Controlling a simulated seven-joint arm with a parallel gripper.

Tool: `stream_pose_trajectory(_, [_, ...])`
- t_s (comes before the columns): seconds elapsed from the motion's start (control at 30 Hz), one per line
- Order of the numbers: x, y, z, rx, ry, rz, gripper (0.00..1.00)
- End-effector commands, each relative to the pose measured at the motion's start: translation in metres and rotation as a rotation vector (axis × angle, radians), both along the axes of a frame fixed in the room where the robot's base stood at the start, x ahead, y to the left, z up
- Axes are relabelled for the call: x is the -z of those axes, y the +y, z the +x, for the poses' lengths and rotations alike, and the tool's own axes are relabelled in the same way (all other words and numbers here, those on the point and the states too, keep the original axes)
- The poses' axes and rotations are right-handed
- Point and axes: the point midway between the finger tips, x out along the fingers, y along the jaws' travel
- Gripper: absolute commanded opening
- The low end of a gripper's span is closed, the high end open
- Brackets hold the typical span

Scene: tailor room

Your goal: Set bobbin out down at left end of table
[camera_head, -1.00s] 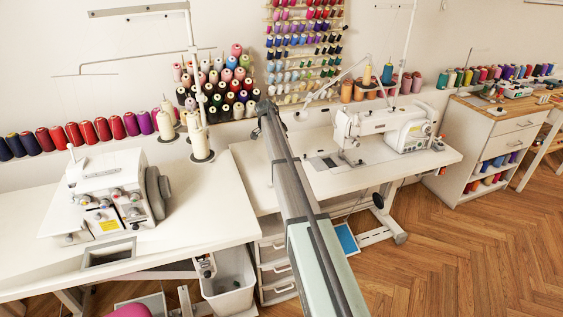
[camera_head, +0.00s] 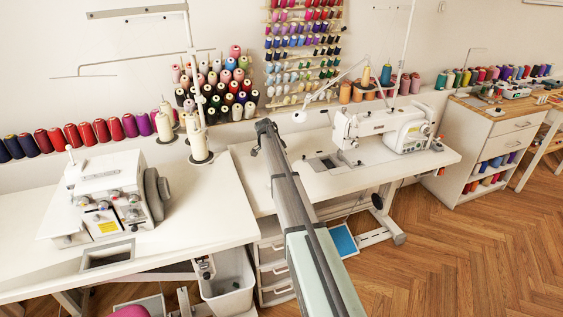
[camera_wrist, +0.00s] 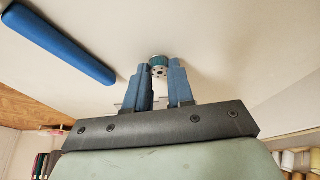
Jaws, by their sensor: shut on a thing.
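In the wrist view, my gripper (camera_wrist: 160,85) has its two blue fingers shut on a small bobbin (camera_wrist: 158,61). The bobbin has a teal rim and a grey face with holes, and sits at the fingertips. It is over a white tabletop (camera_wrist: 210,35); I cannot tell whether it touches it. In the head view my arm reaches over the left end of the white sewing machine table (camera_head: 245,170). The fingers and the bobbin cannot be made out there.
A long blue bar (camera_wrist: 62,44) lies beside the gripper in the wrist view. A white sewing machine (camera_head: 385,130) stands on the table's right part. A serger (camera_head: 108,195) stands on the adjoining left table, with thread cones (camera_head: 197,140) behind it.

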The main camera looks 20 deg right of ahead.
Motion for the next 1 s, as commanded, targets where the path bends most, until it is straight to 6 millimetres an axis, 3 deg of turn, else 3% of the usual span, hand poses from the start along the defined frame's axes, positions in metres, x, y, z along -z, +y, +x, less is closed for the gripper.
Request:
stream_pose_trajectory(0.03, [0.002, 0.0, 0.0, 0.0, 0.0, 0.0, 0.0])
stream_pose_trajectory(0.07, [0.002, 0.0, 0.0, 0.0, 0.0, 0.0, 0.24])
stream_pose_trajectory(0.3, [0.001, 0.0, 0.0, 0.0, 0.0, 0.0, 0.47])
stream_pose_trajectory(0.67, [-0.003, 0.0, 0.0, 0.0, 0.0, 0.0, 0.48])
stream_pose_trajectory(1.0, [-0.053, 0.021, -0.003, -0.001, -0.002, 0.0, 0.48])
